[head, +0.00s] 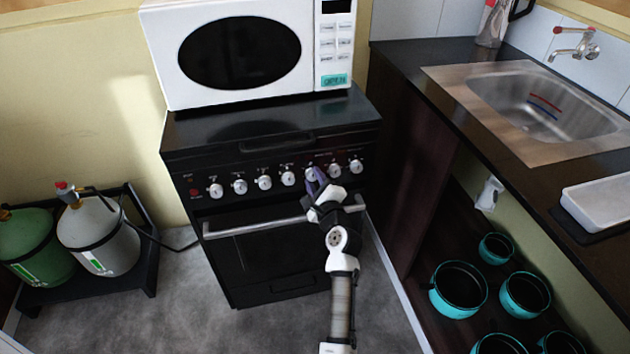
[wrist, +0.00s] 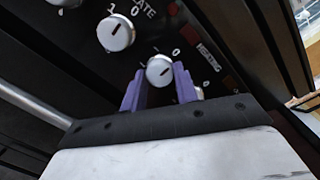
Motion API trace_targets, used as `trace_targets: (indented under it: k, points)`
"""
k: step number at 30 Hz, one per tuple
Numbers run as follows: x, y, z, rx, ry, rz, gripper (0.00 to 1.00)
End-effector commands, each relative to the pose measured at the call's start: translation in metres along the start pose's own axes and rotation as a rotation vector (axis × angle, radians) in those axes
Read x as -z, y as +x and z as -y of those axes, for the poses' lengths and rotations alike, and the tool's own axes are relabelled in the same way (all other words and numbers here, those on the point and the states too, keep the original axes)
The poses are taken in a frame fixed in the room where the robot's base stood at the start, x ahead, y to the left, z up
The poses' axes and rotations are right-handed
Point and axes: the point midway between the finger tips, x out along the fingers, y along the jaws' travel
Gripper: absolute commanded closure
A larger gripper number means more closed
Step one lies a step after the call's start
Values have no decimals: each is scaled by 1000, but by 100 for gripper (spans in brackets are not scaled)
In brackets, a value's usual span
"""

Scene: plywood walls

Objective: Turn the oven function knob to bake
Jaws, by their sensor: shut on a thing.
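A black oven (head: 270,245) has a row of several white round knobs on its front panel. My gripper (head: 315,180) is at the panel, right of the row's middle. My gripper is shut on this knob. The fingers partly cover the knob's neighbour (wrist: 198,92) on the right. Another knob (wrist: 116,33) is at the upper left, apart from the fingers. The small labels are too blurred to tell which knob is the function knob.
A white microwave (head: 240,50) stands on the oven top. The oven's handle bar (head: 255,228) runs below the knobs. A dark counter with a sink (head: 545,105) is on the right, with teal pots (head: 458,290) below. Gas cylinders (head: 98,235) stand at left.

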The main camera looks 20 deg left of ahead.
Motion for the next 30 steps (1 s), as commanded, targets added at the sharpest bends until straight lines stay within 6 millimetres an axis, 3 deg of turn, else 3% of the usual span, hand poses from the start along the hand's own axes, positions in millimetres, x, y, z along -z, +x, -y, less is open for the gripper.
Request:
trace_targets:
  k: [11, 30]
  points:
    - [0, 0, -1, -10, -156, -6, 93]
    - [0, 0, -1, -48, -749, -32, 93]
